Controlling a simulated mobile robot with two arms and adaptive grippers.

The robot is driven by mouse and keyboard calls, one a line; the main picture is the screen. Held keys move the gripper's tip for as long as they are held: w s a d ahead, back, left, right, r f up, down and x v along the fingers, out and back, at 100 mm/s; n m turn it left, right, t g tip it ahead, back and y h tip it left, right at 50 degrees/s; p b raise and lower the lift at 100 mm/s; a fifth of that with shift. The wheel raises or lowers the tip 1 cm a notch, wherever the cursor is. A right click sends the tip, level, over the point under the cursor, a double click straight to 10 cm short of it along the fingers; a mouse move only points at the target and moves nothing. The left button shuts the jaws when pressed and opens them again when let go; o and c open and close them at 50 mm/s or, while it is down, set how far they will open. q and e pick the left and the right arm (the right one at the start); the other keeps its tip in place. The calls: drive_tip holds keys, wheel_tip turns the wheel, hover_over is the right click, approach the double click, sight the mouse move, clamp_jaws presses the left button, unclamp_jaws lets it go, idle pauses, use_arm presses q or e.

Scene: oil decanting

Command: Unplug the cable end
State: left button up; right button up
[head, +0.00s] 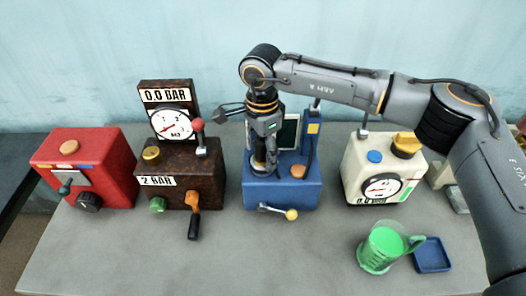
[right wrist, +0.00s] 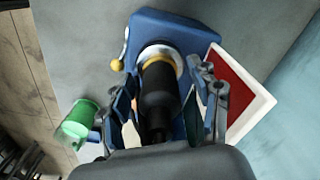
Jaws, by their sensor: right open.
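The blue box (head: 283,190) stands in the middle of the grey table. A thick black cable end (right wrist: 160,88) sits upright in a pale ring (right wrist: 158,55) on the box's top in the right wrist view. My right gripper (head: 264,150) is over the left part of the blue box, pointing down. In the right wrist view its fingers (right wrist: 166,92) are open, one on each side of the black cable end. I cannot tell whether they touch it. In the head view the gripper mostly hides the cable end. My left gripper is not in view.
A red box (head: 108,165) and a brown gauge box (head: 180,180) stand left, a cream gauge box (head: 360,165) right. A green cup (head: 380,250) and small blue tray (head: 432,255) are at front right. A yellow-knobbed lever (head: 290,214) sticks out in front. The front middle is clear.

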drive_tip(key=shift+c, duration=0.5)
clamp_jaws()
drive_tip(key=shift+r, duration=0.1)
drive_tip(key=shift+r, duration=0.1)
drive_tip(key=shift+r+p, duration=1)
drive_tip(key=shift+r, duration=1.85)
